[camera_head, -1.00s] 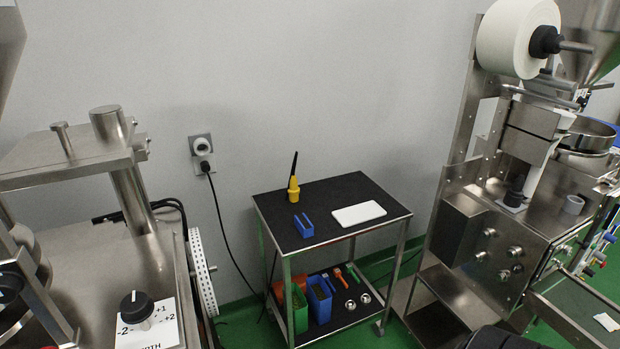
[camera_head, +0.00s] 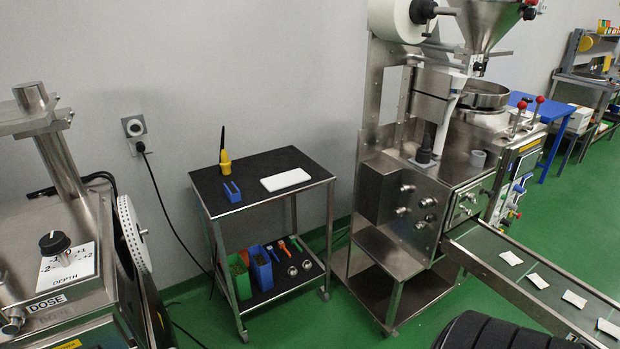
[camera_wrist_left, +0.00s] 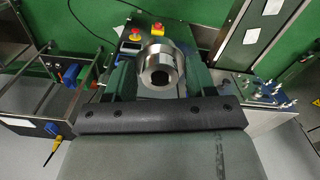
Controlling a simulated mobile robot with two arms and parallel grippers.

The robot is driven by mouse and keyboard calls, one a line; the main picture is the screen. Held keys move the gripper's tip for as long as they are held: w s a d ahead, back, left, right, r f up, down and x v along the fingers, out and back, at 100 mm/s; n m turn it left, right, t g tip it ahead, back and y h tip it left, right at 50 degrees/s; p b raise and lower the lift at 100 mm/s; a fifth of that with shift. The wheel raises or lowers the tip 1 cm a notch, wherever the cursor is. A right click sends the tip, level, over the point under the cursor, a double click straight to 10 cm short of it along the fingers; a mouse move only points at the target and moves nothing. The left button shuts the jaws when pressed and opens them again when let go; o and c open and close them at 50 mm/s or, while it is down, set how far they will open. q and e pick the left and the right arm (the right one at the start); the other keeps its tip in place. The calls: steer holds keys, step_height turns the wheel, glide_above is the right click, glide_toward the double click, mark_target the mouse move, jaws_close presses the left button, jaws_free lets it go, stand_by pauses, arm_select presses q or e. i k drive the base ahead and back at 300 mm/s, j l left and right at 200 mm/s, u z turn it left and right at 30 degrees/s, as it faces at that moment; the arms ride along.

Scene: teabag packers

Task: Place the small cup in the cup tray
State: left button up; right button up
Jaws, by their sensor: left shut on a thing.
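In the left wrist view my left gripper (camera_wrist_left: 157,82) is shut on a shiny metal cylinder with a dark round opening, which looks like the small cup (camera_wrist_left: 157,54). The cup sits between the dark fingers, in front of a black plate. My left gripper does not show in the head view, and my right gripper is in neither view. I cannot make out a cup tray for certain. A flat white slab (camera_head: 285,180) lies on the black top of a cart (camera_head: 240,178). Two small round metal pieces (camera_head: 292,270) lie on its lower shelf.
A blue holder (camera_head: 232,191) and yellow tool (camera_head: 225,160) stand on the cart top. A packing machine (camera_head: 425,190) stands right of the cart, with a conveyor (camera_head: 520,263) carrying white packets. Another machine (camera_head: 60,255) with a dial is at left. Green floor is free between.

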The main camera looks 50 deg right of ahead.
mark_target(294, 177)
steer(key=l+z, duration=0.1)
steer(key=z, duration=0.3)
steer(key=i+z, duration=0.1)
steer(key=z, duration=0.3)
steer(key=i+z, duration=0.1)
steer(key=z, duration=0.3)
steer(key=i+l+z, duration=0.1)
steer(key=z, duration=0.3)
steer(key=i, duration=2.1)
